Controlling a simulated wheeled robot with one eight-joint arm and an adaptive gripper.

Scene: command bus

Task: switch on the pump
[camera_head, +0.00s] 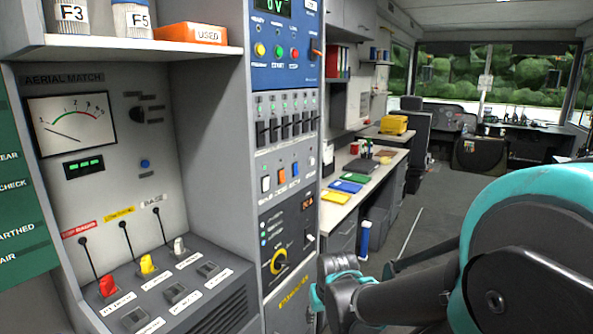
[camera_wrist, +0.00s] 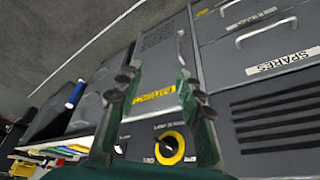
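No label that I can read says pump, so I cannot tell which control is the pump switch. In the head view, a grey column holds a blue panel (camera_head: 285,55) with coloured buttons, a row of black switches (camera_head: 287,127), and white, blue and orange rockers (camera_head: 281,175). Below is a yellow-ringed knob (camera_head: 279,261), also in the wrist view (camera_wrist: 169,147). My gripper (camera_wrist: 155,78) shows in the wrist view with its two fingers apart and nothing between them. It is in front of the column's lower part, apart from the switches.
Left of the column, a sloped console (camera_head: 165,285) carries several plugs and dark rockers. A shelf (camera_head: 120,48) above holds an orange box (camera_head: 190,33). A desk (camera_head: 365,165) with coloured folders stands behind. Grey drawers (camera_wrist: 255,55) with handles show in the wrist view. The aisle floor is open.

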